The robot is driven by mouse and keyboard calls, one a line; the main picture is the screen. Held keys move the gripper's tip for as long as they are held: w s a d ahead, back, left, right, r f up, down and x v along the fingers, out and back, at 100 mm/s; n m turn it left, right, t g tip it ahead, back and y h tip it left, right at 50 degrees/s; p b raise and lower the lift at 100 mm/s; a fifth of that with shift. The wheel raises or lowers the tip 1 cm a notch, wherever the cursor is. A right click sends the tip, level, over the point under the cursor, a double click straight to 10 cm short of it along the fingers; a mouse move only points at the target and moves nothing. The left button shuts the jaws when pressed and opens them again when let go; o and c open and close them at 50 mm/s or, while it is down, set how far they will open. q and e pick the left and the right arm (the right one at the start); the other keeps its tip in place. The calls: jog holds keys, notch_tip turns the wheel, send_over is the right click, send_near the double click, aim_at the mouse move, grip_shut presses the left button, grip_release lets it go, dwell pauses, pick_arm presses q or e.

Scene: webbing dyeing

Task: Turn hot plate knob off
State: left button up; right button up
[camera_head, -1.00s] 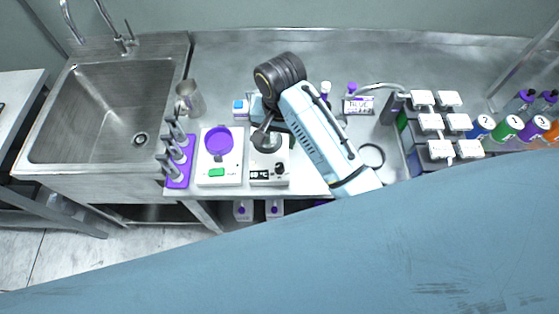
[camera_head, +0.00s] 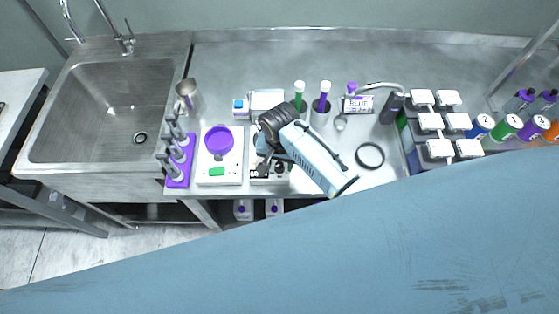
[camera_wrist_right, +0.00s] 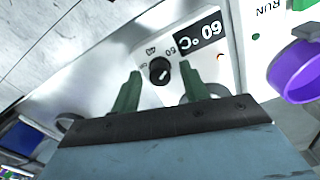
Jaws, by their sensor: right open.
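The hot plate (camera_head: 257,181) is a white unit on the steel counter, mostly hidden under my right arm in the head view. In the right wrist view its black knob (camera_wrist_right: 160,70) shows with a white pointer mark, beside a black display (camera_wrist_right: 203,42) reading 60 °C. My right gripper (camera_wrist_right: 165,88) is open, with its two green fingers on either side of the knob in the picture and no visible contact. In the head view the right gripper (camera_head: 264,166) is over the hot plate's front part. My left gripper is not in view.
A white device with a purple dish (camera_head: 219,141) stands left of the hot plate. A purple rack (camera_head: 178,162) of pipettes is further left, by the sink (camera_head: 105,105). Tubes in holders (camera_head: 320,105) and a black ring (camera_head: 369,156) are to the right.

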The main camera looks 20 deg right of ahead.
grip_shut()
